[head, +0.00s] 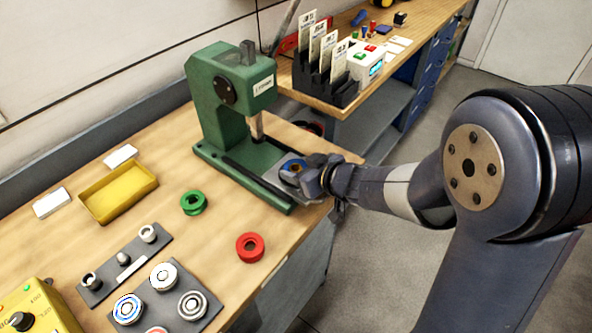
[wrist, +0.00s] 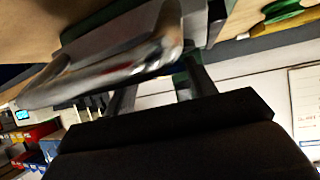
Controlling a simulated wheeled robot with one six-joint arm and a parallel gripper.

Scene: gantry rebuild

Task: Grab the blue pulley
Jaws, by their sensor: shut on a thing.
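The blue pulley (head: 293,166) is at the front end of the green press's base, a blue ring with an orange-brown centre. My gripper (head: 312,174) reaches it from the right and is shut on it. The fingers hide its right side. In the wrist view my gripper's dark fingers (wrist: 160,88) show behind a blurred, shiny grey metal part (wrist: 115,62). I cannot make out the blue pulley in the wrist view.
The green press (head: 212,95) stands just behind my gripper. A green pulley (head: 193,203), a red pulley (head: 250,247) and a yellow tray (head: 106,197) are on the workbench. A second bench with a black card rack (head: 322,84) stands behind.

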